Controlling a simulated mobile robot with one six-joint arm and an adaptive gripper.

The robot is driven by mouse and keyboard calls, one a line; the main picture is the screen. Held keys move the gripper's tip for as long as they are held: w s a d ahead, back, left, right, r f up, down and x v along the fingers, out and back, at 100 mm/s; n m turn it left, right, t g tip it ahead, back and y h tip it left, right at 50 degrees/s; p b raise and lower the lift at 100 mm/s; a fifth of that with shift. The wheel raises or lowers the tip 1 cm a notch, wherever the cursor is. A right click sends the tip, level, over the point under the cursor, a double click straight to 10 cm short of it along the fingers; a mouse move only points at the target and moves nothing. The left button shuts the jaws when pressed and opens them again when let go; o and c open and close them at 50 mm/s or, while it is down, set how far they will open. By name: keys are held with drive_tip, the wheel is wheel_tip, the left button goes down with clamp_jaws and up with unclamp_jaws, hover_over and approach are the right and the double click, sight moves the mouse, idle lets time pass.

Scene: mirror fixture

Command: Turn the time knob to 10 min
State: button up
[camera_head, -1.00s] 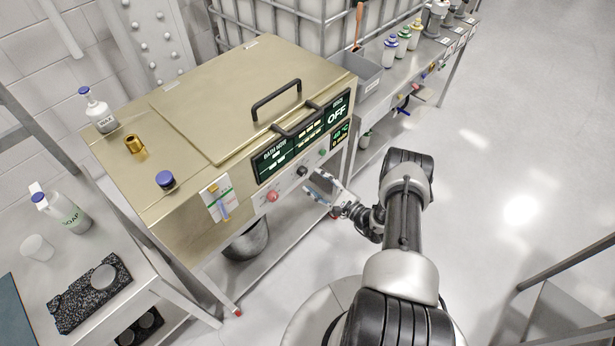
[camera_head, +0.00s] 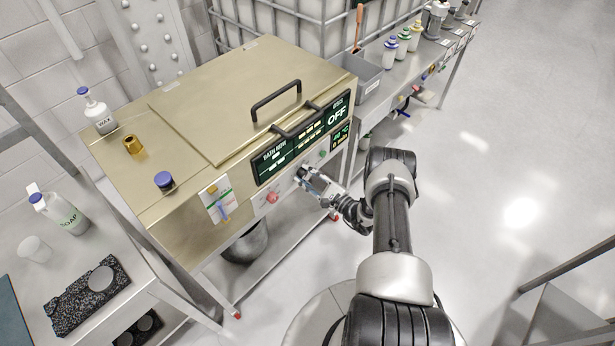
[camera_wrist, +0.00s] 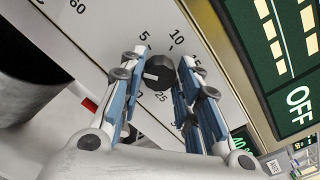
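The time knob (camera_wrist: 160,75) is a dark, faceted knob with a white mark on its face, on a pale panel. Printed 5, 10 and 25 show around it in the wrist view; another number is partly covered by a finger. My gripper (camera_wrist: 163,88) is open, with one blue-grey finger on each side of the knob. The fingers look close to its sides, but I cannot tell whether they touch it. In the head view my gripper (camera_head: 306,176) is at the front panel of the brass-coloured bath (camera_head: 225,105) and largely hides the knob.
A display (camera_head: 290,148) above the knobs shows OFF and a small readout that seems to say 40 °C, 0 min. A black handle (camera_head: 276,98) is on the lid.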

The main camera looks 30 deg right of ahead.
drive_tip(key=c, duration=0.5)
drive_tip(key=shift+m, duration=0.3)
drive_tip(key=m+b, duration=0.3)
drive_tip(key=shift+f+m, duration=0.1)
drive_tip(key=shift+m, duration=0.2)
drive_tip(key=m+b, duration=0.3)
drive_tip(key=m, duration=0.2)
drive_tip(key=shift+m, duration=0.3)
drive_tip(key=m+b, duration=0.2)
drive_tip(key=m, duration=0.3)
drive_tip(key=shift+d, duration=0.1)
drive_tip(key=m, duration=0.5)
